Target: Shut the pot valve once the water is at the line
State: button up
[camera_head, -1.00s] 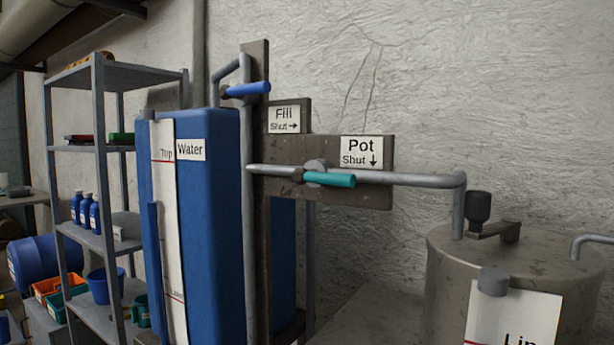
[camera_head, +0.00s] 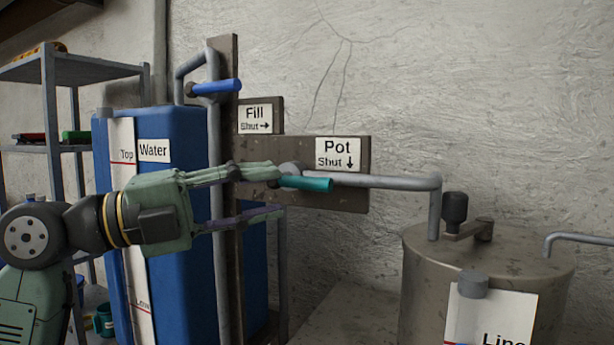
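The pot valve has a teal handle (camera_head: 306,184) that points right, along its grey pipe, under the sign (camera_head: 338,154) reading "Pot, Shut" with a down arrow. My gripper (camera_head: 280,190) is open, its two fingers spread one above the other, coming from the left. The upper fingertip is near the valve's hub; I cannot tell whether it touches. The pot (camera_head: 480,280) is a metal drum at the lower right. A white card (camera_head: 490,315) marked "Line" hangs on its front, cut off below. The water level in the pot does not show.
A blue water tank (camera_head: 180,200) with a "Top" and "Low" gauge strip stands behind my arm. A blue fill valve handle (camera_head: 216,87) sits above, beside the "Fill" sign (camera_head: 255,116). A shelf rack (camera_head: 50,75) is at the left. The wall right of the signs is bare.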

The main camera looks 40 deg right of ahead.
aim_at(300, 185)
jog(key=p+x, duration=0.1)
jog(key=x, duration=0.6)
jog(key=shift+r+p, duration=0.1)
jog(key=shift+p, duration=0.2)
jog(key=shift+c, duration=0.5)
grip_shut()
